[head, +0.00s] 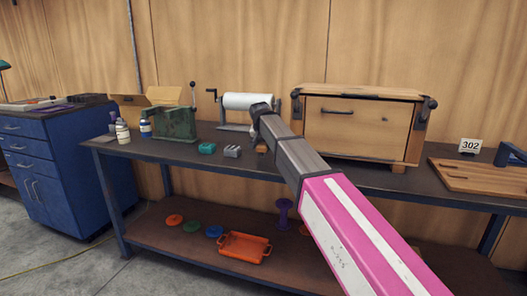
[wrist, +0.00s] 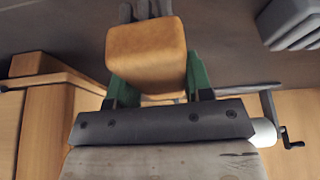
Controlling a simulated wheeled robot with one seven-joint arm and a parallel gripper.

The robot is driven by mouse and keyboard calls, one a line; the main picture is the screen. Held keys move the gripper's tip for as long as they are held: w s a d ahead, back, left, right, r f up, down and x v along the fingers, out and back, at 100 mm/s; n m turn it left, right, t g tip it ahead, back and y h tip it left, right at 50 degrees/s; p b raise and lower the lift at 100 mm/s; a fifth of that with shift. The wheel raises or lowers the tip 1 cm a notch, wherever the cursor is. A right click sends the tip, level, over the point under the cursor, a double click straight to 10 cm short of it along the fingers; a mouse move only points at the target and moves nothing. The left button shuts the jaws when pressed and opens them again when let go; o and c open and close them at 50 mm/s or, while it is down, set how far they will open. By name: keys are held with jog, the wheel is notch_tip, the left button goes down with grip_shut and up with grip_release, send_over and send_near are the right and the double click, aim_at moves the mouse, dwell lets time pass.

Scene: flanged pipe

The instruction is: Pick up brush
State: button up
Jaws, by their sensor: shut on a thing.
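The brush has a thick, light-brown wooden body (wrist: 146,58) that fills the middle of the wrist view. Several grey prongs show just beyond it at the top edge; I cannot tell whether they belong to it. My gripper (wrist: 160,84) has its green fingers shut on the wooden body, one on each side. In the head view my arm reaches over the workbench, and a small part of the brush (head: 262,149) shows beside the arm's end. The fingers are mostly hidden there. I cannot tell whether the brush touches the bench top.
A wooden chest (head: 357,130) stands close right of my gripper. A paper roll with a crank (head: 246,101) stands behind. A grey block (head: 232,152) and a teal block (head: 207,148) lie to the left. A wooden board (head: 478,177) lies far right. The bench's front left is clear.

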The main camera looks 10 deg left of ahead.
notch_tip(320, 180, up, 2)
jog(key=shift+r, duration=0.1)
jog(key=s+a+r, duration=0.5)
jog(key=s+r, duration=0.1)
jog(key=s, duration=0.4)
jog(key=shift+s+r, duration=0.25)
jog(key=shift+r, duration=0.1)
